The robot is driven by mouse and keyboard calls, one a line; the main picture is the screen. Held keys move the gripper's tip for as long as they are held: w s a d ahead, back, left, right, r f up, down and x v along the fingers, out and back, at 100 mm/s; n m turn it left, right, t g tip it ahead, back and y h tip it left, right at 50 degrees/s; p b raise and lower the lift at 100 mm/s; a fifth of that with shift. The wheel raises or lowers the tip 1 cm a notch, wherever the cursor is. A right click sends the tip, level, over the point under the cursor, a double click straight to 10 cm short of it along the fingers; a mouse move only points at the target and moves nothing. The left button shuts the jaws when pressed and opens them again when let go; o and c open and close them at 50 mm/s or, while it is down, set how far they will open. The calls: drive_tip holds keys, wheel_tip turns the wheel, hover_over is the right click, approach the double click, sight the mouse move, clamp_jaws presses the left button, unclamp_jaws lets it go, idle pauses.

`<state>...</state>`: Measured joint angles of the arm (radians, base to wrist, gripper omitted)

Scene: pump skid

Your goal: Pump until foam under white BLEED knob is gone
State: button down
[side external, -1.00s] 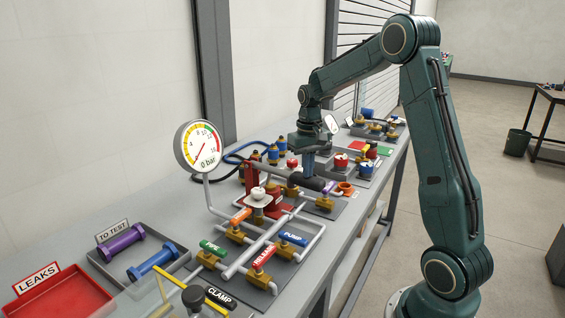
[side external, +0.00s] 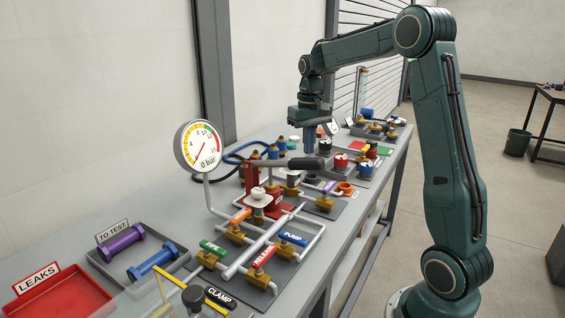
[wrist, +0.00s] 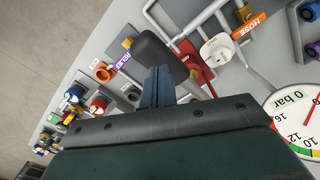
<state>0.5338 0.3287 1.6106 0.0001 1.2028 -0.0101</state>
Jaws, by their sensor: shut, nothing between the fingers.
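The white BLEED knob (side external: 258,193) stands on a brass fitting beside the red pump body (side external: 252,178). A white knob on a pale disc also shows in the wrist view (wrist: 219,50). Whether foam lies under it is too small to tell. The pump lever has a black grip (side external: 307,163) and sits raised, roughly level. The grip is also in the wrist view (wrist: 155,50). My gripper (side external: 309,149) is shut and empty, its blue fingers pointing down at the grip; I cannot tell whether they touch it. The fingers show in the wrist view (wrist: 158,92).
The round gauge (side external: 201,147) has its red needle pointing lower left. Coloured valve handles, PUMP (side external: 293,239) and RELEASE (side external: 262,257) among them, stand in front of the pump.

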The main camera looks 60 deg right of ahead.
drive_tip(key=shift+f, duration=0.15)
idle(0.5)
wheel_tip(320, 180, down, 8)
drive_tip(key=shift+f, duration=0.25)
idle(1.1)
drive_tip(key=shift+r, duration=4.4)
drive_tip(key=shift+r, duration=2.45)
